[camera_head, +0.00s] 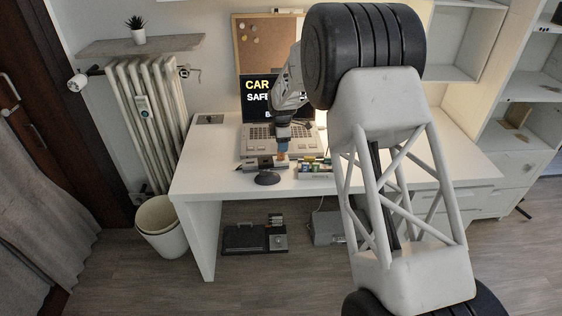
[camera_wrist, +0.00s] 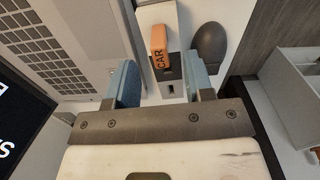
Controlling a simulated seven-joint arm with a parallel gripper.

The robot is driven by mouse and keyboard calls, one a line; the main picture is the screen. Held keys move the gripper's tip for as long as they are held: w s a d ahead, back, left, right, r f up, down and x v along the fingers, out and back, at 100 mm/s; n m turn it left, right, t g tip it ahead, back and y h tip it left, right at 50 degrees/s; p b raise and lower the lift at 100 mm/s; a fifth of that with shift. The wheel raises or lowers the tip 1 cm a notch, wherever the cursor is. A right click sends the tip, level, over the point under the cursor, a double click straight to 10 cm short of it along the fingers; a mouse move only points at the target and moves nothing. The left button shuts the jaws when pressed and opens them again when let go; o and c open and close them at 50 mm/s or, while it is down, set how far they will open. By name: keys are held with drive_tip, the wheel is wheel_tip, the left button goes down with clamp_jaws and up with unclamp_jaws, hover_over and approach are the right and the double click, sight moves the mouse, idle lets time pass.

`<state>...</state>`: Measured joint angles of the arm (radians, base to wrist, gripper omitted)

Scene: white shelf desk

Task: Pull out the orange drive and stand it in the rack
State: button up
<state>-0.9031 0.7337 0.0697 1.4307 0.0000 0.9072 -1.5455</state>
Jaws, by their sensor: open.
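In the head view a small patch of orange (camera_head: 282,156) shows just under my gripper (camera_head: 283,146). In the wrist view my gripper (camera_wrist: 161,64) is open, with a blue-grey finger on each side of the drive and a gap to each. I cannot tell how deep the drive sits between the fingers.
A dark oval object (camera_head: 267,178) lies at the desk's front edge, close beside the device; it also shows in the wrist view (camera_wrist: 208,46). A laptop-like computer (camera_head: 262,140) stands behind my gripper.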

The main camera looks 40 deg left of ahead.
sight(281, 159)
drive_tip(key=shift+f, duration=0.1)
drive_tip(key=shift+s+a+f, duration=0.1)
drive_tip(key=shift+f, duration=2.4)
drive_tip(key=shift+c, duration=0.2)
clamp_jaws()
